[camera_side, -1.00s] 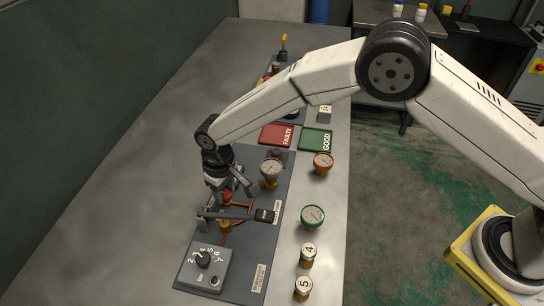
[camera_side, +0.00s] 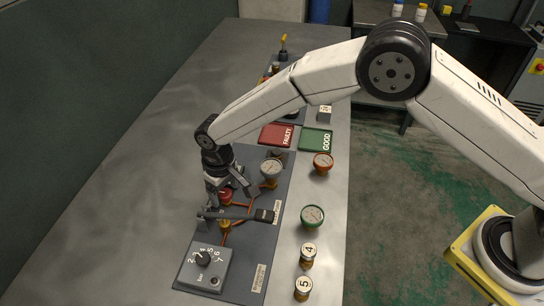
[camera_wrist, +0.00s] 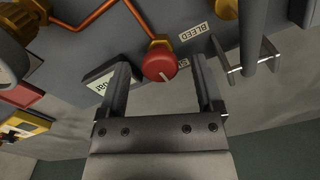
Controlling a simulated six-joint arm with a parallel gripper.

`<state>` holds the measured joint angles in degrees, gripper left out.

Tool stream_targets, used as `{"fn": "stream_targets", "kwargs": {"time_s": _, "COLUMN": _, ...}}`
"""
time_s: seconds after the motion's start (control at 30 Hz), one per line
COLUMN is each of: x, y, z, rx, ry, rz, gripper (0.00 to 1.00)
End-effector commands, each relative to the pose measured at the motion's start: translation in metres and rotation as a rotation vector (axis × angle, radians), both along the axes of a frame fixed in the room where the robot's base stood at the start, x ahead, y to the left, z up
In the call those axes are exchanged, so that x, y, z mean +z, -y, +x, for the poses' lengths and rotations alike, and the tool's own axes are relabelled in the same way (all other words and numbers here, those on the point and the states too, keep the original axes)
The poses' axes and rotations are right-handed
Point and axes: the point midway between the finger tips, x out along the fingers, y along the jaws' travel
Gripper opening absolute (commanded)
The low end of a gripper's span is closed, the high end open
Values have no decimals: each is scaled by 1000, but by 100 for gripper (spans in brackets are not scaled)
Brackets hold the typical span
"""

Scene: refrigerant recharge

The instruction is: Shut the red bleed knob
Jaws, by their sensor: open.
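The red bleed knob (camera_wrist: 158,66) sits on a brass fitting at the end of a copper pipe. A white line on its face points down and slightly right in the wrist view. The knob also shows in the side view (camera_side: 226,195), partly hidden by my gripper. My gripper (camera_wrist: 161,74) is open, with one finger on each side of the knob and a visible gap on both sides. In the side view my gripper (camera_side: 230,190) is low over the board, at the knob. A label reading BLEED (camera_wrist: 193,32) is beside the knob; another label is mostly covered by a finger.
A dark lever handle (camera_side: 235,215) on a bracket lies close in front of my gripper. A dial gauge (camera_side: 270,170) stands behind and right. A selector box (camera_side: 203,268) is at the front of the board.

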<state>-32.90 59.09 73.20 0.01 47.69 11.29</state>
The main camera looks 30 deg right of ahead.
Motion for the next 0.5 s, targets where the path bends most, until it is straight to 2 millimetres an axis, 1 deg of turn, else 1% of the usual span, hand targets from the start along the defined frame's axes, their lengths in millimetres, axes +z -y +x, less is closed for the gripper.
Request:
{"fn": "stream_targets", "kwargs": {"time_s": 0.23, "x": 16, "y": 0, "z": 1, "rx": 0, "ry": 2, "rz": 1, "gripper": 84}}
{"fn": "stream_targets", "kwargs": {"time_s": 0.5, "x": 51, "y": 0, "z": 1, "rx": 0, "ry": 3, "rz": 2, "gripper": 84}}
